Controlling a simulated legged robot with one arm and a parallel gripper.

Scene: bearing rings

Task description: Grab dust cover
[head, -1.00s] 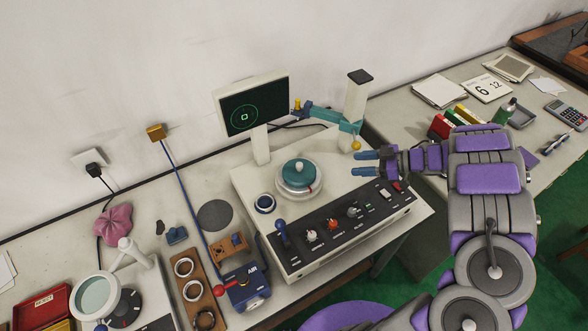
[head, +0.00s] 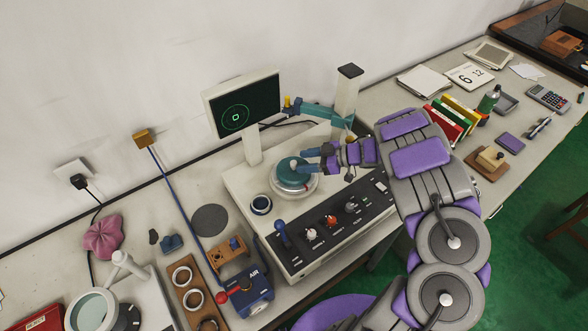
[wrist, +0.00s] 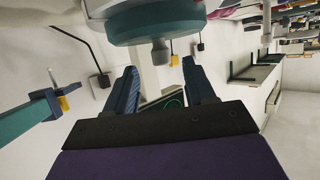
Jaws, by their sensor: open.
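The dust cover (head: 287,176) appears to be the teal round lid with a small pale knob on top. It sits on the round metal platform of the white instrument (head: 238,190). My gripper (head: 304,162) is open, its two blue fingers reaching in from the right at the lid's upper right side. In the wrist view the dust cover (wrist: 155,22) fills the top middle, and its knob (wrist: 160,52) lies in line with the gap between my fingertips (wrist: 160,66). The fingers look empty; contact with the lid cannot be told.
A screen (head: 241,107) stands behind the platform, and a teal arm on a white post (head: 345,98) stands at the back right. A front panel (head: 335,228) with knobs and a blue lever slopes below.

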